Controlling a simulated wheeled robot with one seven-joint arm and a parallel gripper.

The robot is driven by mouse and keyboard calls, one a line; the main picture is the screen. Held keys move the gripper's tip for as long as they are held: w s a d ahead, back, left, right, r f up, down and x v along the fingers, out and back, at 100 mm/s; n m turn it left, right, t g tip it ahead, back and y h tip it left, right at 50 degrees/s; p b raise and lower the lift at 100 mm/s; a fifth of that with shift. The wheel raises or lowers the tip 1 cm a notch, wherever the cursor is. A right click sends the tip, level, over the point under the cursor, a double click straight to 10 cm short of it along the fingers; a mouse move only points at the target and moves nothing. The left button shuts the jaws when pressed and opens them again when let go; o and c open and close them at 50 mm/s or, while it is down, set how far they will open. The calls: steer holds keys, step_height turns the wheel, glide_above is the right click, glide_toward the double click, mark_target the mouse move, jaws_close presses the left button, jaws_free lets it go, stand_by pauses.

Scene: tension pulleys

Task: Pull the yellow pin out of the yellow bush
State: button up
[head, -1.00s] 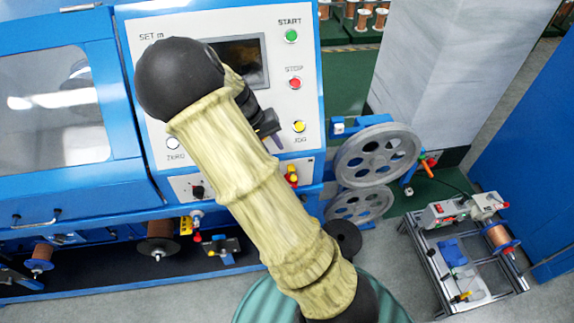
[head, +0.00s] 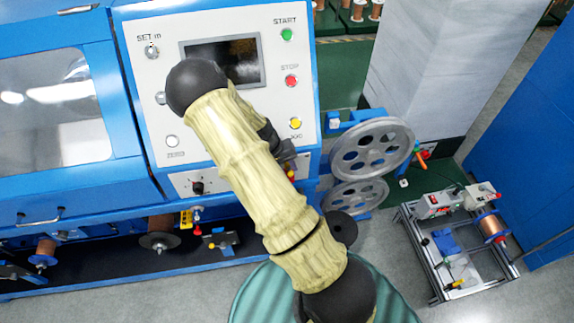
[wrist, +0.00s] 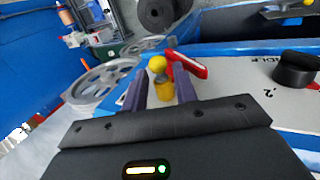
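The yellow pin shows in the wrist view as a round yellow knob (wrist: 157,63). Below it is the yellow bush (wrist: 165,91), a short yellow cylinder between my fingers. My gripper (wrist: 158,82) is open, with one dark purple finger on each side of the bush. Whether either finger touches it I cannot tell. A red lever-like part (wrist: 190,65) lies just right of the knob, close to the right finger. In the head view my gripper (head: 287,158) is small and partly hidden by my arm, near the panel's lower right edge.
Spoked pulley wheels (head: 372,149) stand right of the panel and also show in the wrist view (wrist: 103,82). A black rotary knob (wrist: 296,70) sits on the white panel at right. A framed stand with a copper spool (head: 493,227) is on the floor.

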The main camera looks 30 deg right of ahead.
jaws_close()
steer(key=shift+s, duration=0.15)
stand_by(0.4)
steer(key=shift+s+a, duration=0.15)
steer(key=shift+s, duration=0.1)
steer(key=shift+s+a, duration=0.2)
steer(key=shift+s, duration=0.55)
steer(key=shift+s+a, duration=0.2)
steer(key=shift+s, duration=0.5)
stand_by(0.7)
steer(key=shift+s, duration=0.25)
steer(key=shift+a, duration=0.1)
steer(key=s, duration=0.2)
steer(key=s+a, duration=0.1)
steer(key=shift+s, duration=0.4)
